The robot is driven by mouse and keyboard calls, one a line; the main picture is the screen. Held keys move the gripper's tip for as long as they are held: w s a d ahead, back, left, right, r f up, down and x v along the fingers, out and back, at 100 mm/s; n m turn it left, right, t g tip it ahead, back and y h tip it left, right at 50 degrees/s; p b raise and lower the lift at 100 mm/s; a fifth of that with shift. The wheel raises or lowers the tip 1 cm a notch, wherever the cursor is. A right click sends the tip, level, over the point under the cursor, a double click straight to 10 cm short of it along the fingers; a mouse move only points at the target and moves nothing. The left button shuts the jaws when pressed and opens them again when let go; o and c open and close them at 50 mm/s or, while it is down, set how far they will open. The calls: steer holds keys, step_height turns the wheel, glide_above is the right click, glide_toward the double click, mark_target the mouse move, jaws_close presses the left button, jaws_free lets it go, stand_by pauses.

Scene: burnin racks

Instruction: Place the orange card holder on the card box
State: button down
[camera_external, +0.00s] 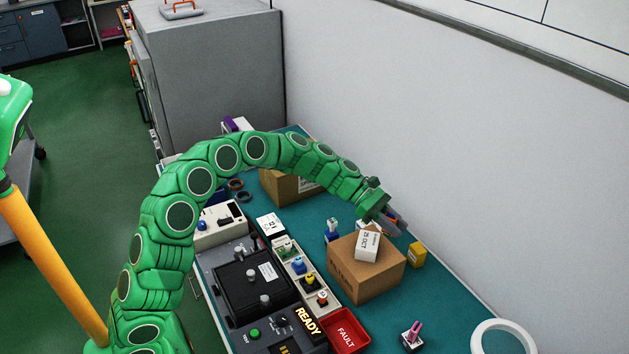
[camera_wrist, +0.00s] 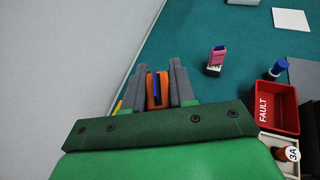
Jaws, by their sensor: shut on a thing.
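My gripper (camera_external: 388,221) is shut on the orange card holder (camera_wrist: 151,92), which is between the two grey fingers in the wrist view, with a dark blue strip in its middle. In the external view only a little orange (camera_external: 391,214) shows at the fingers. A brown cardboard box (camera_external: 350,279), which looks like the card box, stands on the bench. My gripper is above its back right part in the picture; the exact gap cannot be told. The box cannot be made out in the wrist view.
A red FAULT bin (camera_external: 345,331) and a pink-topped piece (camera_external: 412,334) are in front. A wall (camera_external: 480,150) runs behind the bench.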

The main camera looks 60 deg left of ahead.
steer(key=w+f, duration=0.3)
steer(key=w, duration=0.1)
steer(key=w+f, duration=0.3)
steer(key=w, duration=0.1)
steer(key=w+f, duration=0.3)
steer(key=w, duration=0.2)
steer(key=shift+w+d+f, duration=0.1)
steer(key=shift+d+f, duration=0.1)
steer(key=shift+d, duration=0.15)
steer(key=shift+w+f, duration=0.3)
steer(key=shift+f, duration=1.65)
steer(key=shift+f, duration=0.15)
steer(key=c, duration=0.9)
jaws_free()
steer(key=shift+c, duration=0.2)
